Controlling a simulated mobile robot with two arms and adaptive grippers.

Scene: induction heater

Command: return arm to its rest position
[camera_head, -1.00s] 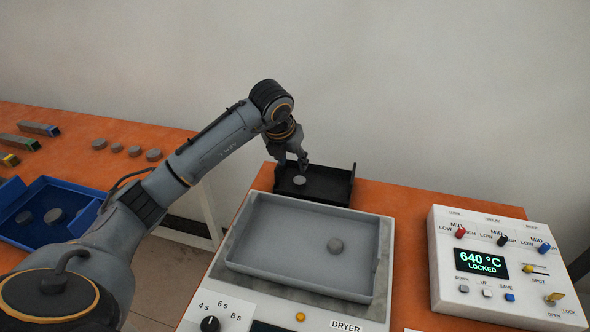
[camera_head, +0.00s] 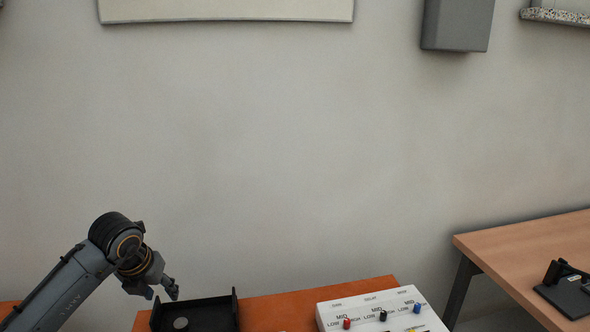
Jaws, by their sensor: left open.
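My left arm comes in from the lower left. Its gripper (camera_head: 162,291) is open and empty, above the left side of a black tray (camera_head: 214,312) on the orange table. A small grey disc (camera_head: 181,323) lies in the tray, below the gripper and apart from it. My right gripper is not in view.
A white control box (camera_head: 372,309) with coloured knobs stands on the orange table (camera_head: 277,306) to the right of the tray. A separate wooden table (camera_head: 530,247) at the right holds a black device (camera_head: 569,290). A grey box (camera_head: 458,24) hangs on the bare wall.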

